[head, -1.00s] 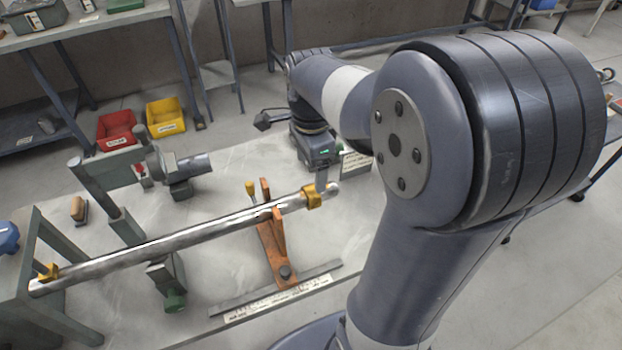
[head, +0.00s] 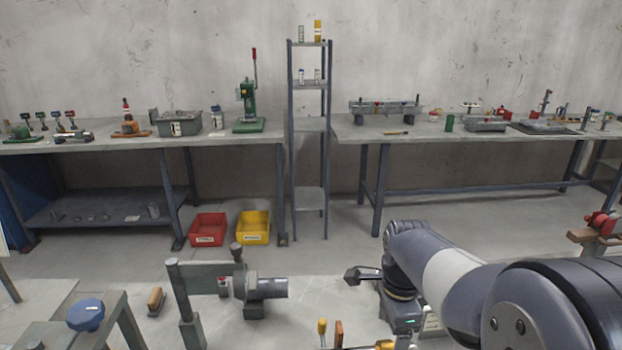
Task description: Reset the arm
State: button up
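My arm comes in from the lower right of the head view, bent over the table. My gripper (head: 404,338) hangs at its end, low in the picture with a small green light on its body. Its fingers are mostly cut off by the bottom edge, so I cannot tell whether they are open or shut. A yellow clamp (head: 384,345) shows just left of the fingers; contact cannot be made out.
A grey stand (head: 186,305) with a dark cylinder (head: 267,288) is left of my gripper. A yellow-handled tool (head: 322,326) stands between. Red (head: 208,230) and yellow bins (head: 253,228) lie on the floor before a workbench (head: 90,146) and narrow shelf (head: 309,125).

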aim_at(388, 346)
notch_tip(388, 346, down, 6)
jog(key=shift+d+f, duration=0.15)
jog(key=shift+d, duration=0.4)
jog(key=shift+a, duration=0.5)
notch_tip(388, 346, up, 11)
notch_tip(388, 346, down, 10)
jog(key=shift+f, duration=0.25)
jog(key=d, duration=0.7)
jog(key=shift+w+f, duration=0.15)
jog(key=shift+f, duration=0.05)
